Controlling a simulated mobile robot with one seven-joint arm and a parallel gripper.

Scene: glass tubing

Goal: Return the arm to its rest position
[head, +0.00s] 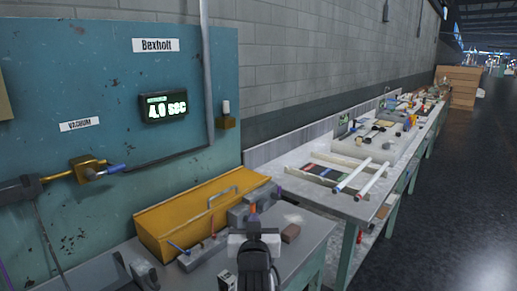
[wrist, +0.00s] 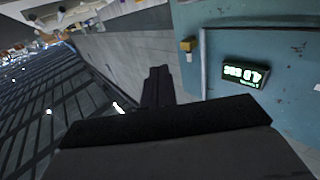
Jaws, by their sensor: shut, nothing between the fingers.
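My gripper (wrist: 158,78) shows in the wrist view as two dark fingers lying together, with nothing between them. They point up in that picture, toward the wall and the edge of the teal panel. In the head view the dark end of my arm rises at the bottom centre, in front of the bench; the fingers cannot be made out clearly there. The wrist view is turned over, with the panel's display upside down.
A teal panel (head: 60,170) with a display reading 4.0 SEC (head: 163,107) stands at left. A yellow housing (head: 195,212) and small blocks sit on the near bench. A long bench with glass tubes (head: 352,176) runs back along the wall. The floor (head: 450,180) at right is clear.

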